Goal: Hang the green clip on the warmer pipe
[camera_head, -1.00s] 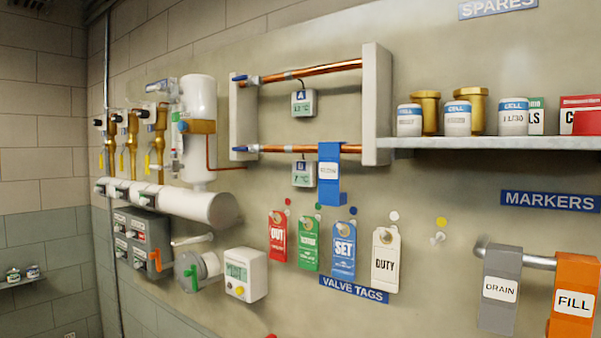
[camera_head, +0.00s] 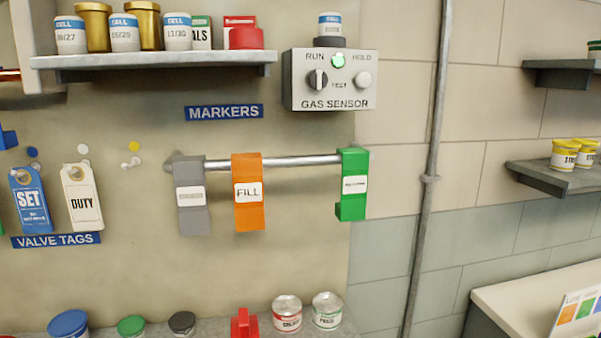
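The green clip (camera_head: 352,184) hangs at the right end of the metal rail (camera_head: 300,161) under the MARKERS sign. It has a white label too small to read. An orange clip marked FILL (camera_head: 248,215) and a grey clip (camera_head: 193,215) hang on the same rail to its left. The two copper pipes with their temperature readouts are out of this view, apart from a bit of copper pipe (camera_head: 9,75) at the left edge. Neither of my grippers is in view.
A shelf (camera_head: 160,70) with cans and brass parts is above the rail, beside a gas sensor box (camera_head: 330,82). Valve tags (camera_head: 82,205) hang to the left. Below is a ledge with tins (camera_head: 287,312) and a red part (camera_head: 244,323). The wall around the clips is clear.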

